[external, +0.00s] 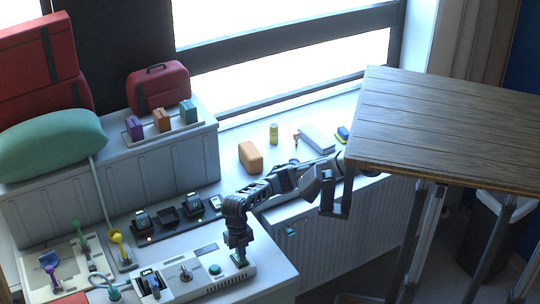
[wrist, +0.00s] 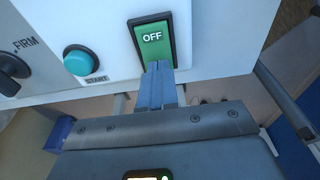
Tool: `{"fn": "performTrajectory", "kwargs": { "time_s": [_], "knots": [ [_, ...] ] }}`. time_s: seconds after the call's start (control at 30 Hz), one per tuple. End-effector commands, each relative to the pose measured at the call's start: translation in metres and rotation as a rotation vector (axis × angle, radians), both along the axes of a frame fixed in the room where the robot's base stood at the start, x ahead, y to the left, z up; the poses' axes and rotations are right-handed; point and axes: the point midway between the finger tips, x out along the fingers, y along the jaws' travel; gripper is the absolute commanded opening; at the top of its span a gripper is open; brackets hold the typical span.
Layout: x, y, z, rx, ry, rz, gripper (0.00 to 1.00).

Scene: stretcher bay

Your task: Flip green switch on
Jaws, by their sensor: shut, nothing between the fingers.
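The green switch (wrist: 152,38) is a rocker in a black frame on a white control panel, with the word OFF showing on its face. In the external view the green switch (external: 241,262) is at the right end of the panel, partly hidden by my gripper. My gripper (wrist: 160,68) is shut and empty. Its fingertips overlap the lower edge of the switch in the wrist view; I cannot tell whether they touch it. In the external view my gripper (external: 238,256) points down at the switch from above.
A teal START button (wrist: 77,61) sits left of the switch, and a dark knob (wrist: 9,76) marked FIRM is farther left. Coloured levers (external: 119,241) and a black strip of switches (external: 168,218) stand nearby. A wooden tabletop (external: 450,130) is at the right.

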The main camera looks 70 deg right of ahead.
Motion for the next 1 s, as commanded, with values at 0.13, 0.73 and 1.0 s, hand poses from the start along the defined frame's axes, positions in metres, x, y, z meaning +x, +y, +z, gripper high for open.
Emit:
{"fn": "performTrajectory", "kwargs": {
  "time_s": [0.13, 0.73, 1.0],
  "knots": [
    [0.0001, -0.0001, -0.0008, 0.0, 0.0, 0.0, 0.0],
    [-0.002, 0.0017, -0.0078, -0.003, 0.001, -0.001, 0.0],
    [0.0056, -0.0061, -0.0054, -0.006, 0.001, -0.004, 0.0]
  ]
}}
